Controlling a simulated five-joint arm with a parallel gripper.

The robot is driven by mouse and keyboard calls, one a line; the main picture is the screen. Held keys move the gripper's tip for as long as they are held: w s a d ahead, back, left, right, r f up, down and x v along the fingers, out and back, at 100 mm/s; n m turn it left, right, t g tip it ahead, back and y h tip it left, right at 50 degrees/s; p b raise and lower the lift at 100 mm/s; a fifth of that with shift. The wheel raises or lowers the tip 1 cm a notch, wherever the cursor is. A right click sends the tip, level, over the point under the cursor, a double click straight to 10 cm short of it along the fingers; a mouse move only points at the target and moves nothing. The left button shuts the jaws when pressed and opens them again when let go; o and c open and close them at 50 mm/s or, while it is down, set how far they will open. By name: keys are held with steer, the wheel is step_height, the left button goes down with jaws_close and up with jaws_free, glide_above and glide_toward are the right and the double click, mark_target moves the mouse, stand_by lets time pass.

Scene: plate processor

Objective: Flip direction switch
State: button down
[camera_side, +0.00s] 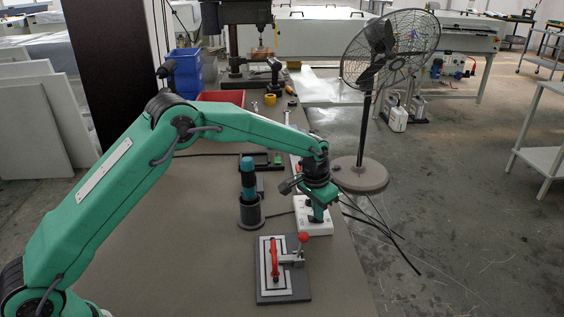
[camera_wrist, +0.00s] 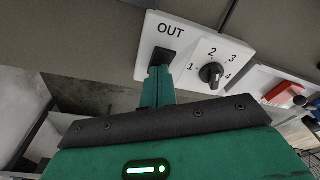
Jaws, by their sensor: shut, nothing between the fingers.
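A white control box (camera_side: 318,229) sits on the bench near its right edge, below my gripper. In the wrist view its white face (camera_wrist: 190,45) carries the label OUT and a black rotary knob (camera_wrist: 211,73) with numbers around it. My gripper (camera_side: 316,219) points down at the box. In the wrist view my gripper (camera_wrist: 159,65) is shut with nothing held, its narrow end just below OUT. A dark shape there may be a fingertip or the direction switch; I cannot tell which. The switch's position and any contact are unclear.
A plate fixture (camera_side: 264,290) with a red handle and red-knobbed clamp lies in front of the box. A teal-handled tool stands in a dark round holder (camera_side: 250,213) to the left. A fan (camera_side: 360,174) stands beyond the bench's right edge. Bench space further left is clear.

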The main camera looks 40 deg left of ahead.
steer(key=shift+r, duration=3.4)
steer(key=shift+r, duration=0.1)
steer(key=s+a+r+n+t, duration=0.1)
steer(key=s+a+r, duration=0.3)
steer(key=s+r, duration=0.45)
steer(key=s+a+r+t, duration=0.1)
steer(key=s+a+r, duration=0.3)
steer(key=s+r, duration=0.4)
steer(key=s+a+f+n+t, duration=0.1)
steer(key=s+a, duration=0.1)
steer(key=s, duration=0.8)
steer(key=s+a+f+n, duration=0.1)
steer(key=s+a, duration=0.1)
steer(key=s, duration=0.9)
steer(key=shift+f+t, duration=0.35)
steer(key=shift+t, duration=0.05)
